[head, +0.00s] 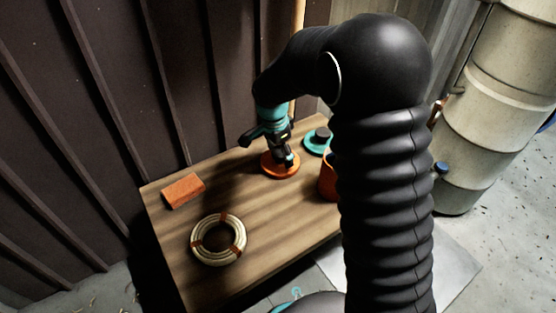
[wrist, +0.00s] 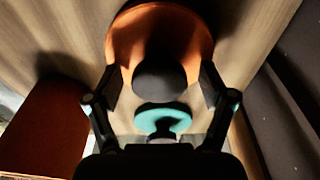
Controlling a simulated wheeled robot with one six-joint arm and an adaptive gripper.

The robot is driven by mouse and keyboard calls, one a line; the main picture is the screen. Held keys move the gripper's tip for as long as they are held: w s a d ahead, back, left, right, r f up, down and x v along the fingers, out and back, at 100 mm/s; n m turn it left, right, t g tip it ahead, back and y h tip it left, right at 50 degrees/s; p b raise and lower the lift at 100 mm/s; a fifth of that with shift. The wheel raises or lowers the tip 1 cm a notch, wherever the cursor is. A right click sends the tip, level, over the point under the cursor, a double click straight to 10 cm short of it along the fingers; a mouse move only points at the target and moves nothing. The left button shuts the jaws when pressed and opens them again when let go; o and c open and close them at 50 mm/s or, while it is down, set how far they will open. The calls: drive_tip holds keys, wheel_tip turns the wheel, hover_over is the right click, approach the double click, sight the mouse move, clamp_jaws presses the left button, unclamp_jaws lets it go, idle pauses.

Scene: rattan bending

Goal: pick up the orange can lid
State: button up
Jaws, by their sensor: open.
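The orange can lid (head: 280,170) lies flat on the wooden table and is a round disc. In the wrist view the orange lid (wrist: 125,38) fills the top middle, with a dark round knob (wrist: 160,80) showing in front of it. My gripper (head: 284,158) is over the lid, pointing down. In the wrist view my open gripper (wrist: 160,84) has one finger on each side of the knob, with gaps between. I cannot tell how far the fingertips are above the lid.
A teal lid (head: 312,147) with a dark knob lies behind to the right. An orange can (head: 327,183) stands right of the lid, partly hidden by my arm. An orange-brown block (head: 183,190) and a rattan coil (head: 199,241) lie left on the table (head: 265,245). A dark ribbed wall (head: 110,90) stands behind.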

drive_tip(key=c, duration=1.3)
